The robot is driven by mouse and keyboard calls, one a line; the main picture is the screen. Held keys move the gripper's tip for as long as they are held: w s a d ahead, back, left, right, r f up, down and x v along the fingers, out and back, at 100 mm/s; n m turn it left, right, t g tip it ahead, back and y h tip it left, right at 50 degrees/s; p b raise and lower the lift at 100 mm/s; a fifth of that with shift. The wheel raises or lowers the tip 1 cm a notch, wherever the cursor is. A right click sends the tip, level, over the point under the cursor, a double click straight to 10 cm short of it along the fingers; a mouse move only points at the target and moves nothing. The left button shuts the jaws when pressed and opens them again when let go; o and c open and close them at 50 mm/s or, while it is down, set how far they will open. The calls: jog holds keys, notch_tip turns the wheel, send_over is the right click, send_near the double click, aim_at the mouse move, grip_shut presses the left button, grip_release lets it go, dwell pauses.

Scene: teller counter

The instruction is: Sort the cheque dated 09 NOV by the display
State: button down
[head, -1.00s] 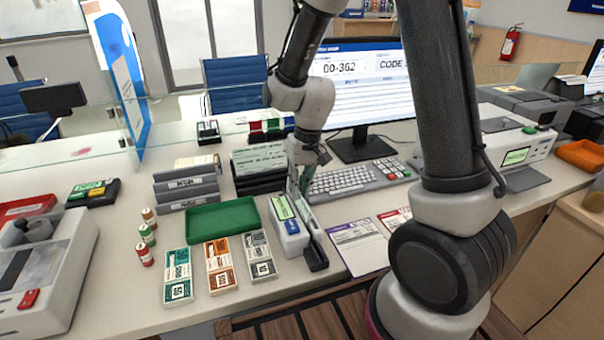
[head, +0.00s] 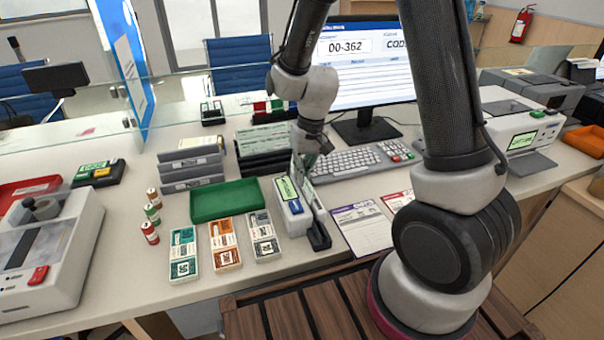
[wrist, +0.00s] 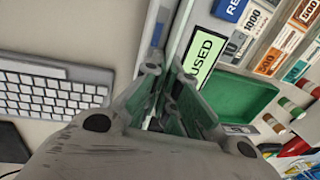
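A small white reader (head: 292,212) with a lit green display stands on the counter. In the wrist view its display (wrist: 203,62) reads partly "USED"; the first letters are hidden. A pale green cheque (head: 308,168) stands upright, nearly edge-on, in or just above the dark slot along the reader's right side. My gripper (wrist: 170,76) points down over it, its fingertips close together on the cheque. The date is not readable. More pale green cheques (head: 266,138) stand in a black rack behind, left of my gripper.
An empty green tray (head: 225,200) and banded note stacks (head: 225,243) lie left of the reader. A keyboard (head: 347,161) and monitor (head: 363,68) stand behind right. Printed cards (head: 362,228) lie right. Grey trays (head: 191,170) stand back left.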

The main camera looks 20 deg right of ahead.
jog(key=shift+r, duration=0.15)
notch_tip(320, 180, up, 11)
dwell(1.6)
jog(key=shift+r, duration=0.1)
dwell(0.4)
